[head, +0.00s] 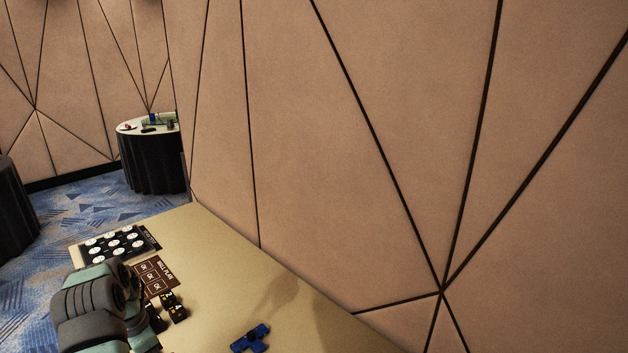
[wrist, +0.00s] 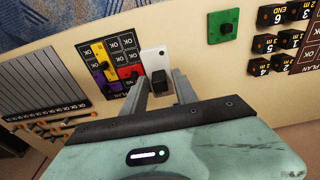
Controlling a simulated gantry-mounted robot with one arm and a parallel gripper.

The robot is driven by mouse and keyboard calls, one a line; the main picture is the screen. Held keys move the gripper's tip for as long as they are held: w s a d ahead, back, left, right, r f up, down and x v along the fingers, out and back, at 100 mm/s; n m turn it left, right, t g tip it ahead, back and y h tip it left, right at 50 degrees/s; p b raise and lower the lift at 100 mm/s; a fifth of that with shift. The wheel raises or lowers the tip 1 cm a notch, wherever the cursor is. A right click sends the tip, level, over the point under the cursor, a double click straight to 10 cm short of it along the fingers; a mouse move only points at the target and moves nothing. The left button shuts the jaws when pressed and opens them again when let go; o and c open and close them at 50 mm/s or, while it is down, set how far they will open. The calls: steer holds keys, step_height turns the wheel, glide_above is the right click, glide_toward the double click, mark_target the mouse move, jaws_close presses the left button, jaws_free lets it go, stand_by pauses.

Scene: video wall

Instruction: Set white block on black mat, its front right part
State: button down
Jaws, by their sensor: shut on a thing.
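The white block (wrist: 152,58) is a flat white plate with a black knob in the wrist view. My gripper (wrist: 161,84) has one finger on each side of the knob and is shut on it. A dark mat (wrist: 125,55) with cells marked OK lies just left of the white block, bearing yellow, red and purple pieces with dark knobs. The white block overlaps or adjoins the mat's right edge in the picture; I cannot tell whether it touches the table. In the head view my arm hides the gripper and the white block.
In the wrist view a green block (wrist: 222,27) with a black knob stands right of my gripper, beside several black numbered blocks (wrist: 267,44). A striped board (wrist: 40,88) lies at left. In the head view blue pieces (head: 250,338) lie near the front; the table's right side is mostly clear.

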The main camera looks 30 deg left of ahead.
steer(key=w+d+r+n, duration=0.1)
steer(key=w+d+r, duration=0.1)
steer(key=w+d, duration=0.95)
steer(key=w+d+r, duration=0.3)
steer(key=w+d, duration=0.8)
steer(key=d, duration=0.2)
steer(key=w+d+r+n, duration=0.1)
steer(key=w+d+r, duration=0.1)
steer(key=d, duration=1.4)
steer(key=w+d+r+n, duration=0.1)
steer(key=w+d+r, duration=0.1)
steer(key=d, duration=1.4)
step_height(320, 180, up, 30)
steer(key=p, duration=3)
steer(key=shift+a+f, duration=0.25)
steer(key=shift+a, duration=0.05)
